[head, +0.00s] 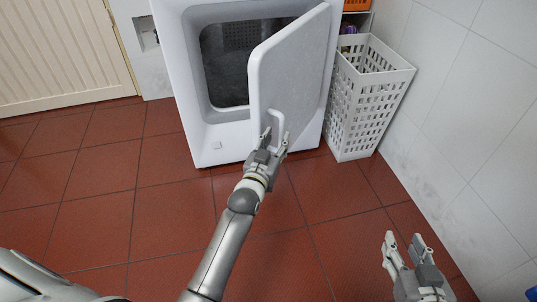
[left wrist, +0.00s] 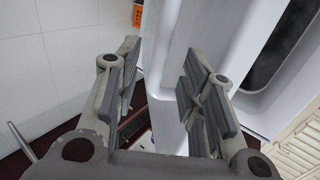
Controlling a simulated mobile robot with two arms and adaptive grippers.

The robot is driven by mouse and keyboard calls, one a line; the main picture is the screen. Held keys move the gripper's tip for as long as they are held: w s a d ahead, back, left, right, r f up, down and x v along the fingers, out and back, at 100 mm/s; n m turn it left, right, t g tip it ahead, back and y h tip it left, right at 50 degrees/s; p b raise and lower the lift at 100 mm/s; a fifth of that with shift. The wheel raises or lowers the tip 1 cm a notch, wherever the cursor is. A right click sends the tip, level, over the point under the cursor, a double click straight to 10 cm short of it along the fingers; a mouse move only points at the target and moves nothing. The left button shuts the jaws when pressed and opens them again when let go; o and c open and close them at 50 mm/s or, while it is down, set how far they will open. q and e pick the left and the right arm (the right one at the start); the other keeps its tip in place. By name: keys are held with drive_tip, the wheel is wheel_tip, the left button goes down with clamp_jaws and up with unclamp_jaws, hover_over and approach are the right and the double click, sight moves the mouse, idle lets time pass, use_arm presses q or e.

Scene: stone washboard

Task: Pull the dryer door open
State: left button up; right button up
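The white dryer (head: 218,128) stands at the top of the head view. Its door (head: 290,75) is swung partway open, hinged on the right, and the dark drum opening (head: 225,65) shows to its left. The door's white handle (head: 275,124) is near its lower free edge. My left gripper (head: 274,138) is at the handle with its fingers apart. In the left wrist view the door (left wrist: 180,30) shows beyond and between the spread fingers (left wrist: 158,85); I cannot tell if they touch the handle. My right gripper (head: 402,240) is open and empty at the lower right.
A white perforated laundry basket (head: 362,110) stands close to the right of the dryer, near the tiled wall (head: 470,120). A slatted cream door (head: 55,50) is at the left. The red tiled floor (head: 100,200) in front of the dryer is clear.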

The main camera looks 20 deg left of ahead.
use_arm(q)
drive_tip(key=s, duration=0.6)
drive_tip(key=shift+s, duration=0.35)
drive_tip(key=shift+c, duration=0.2)
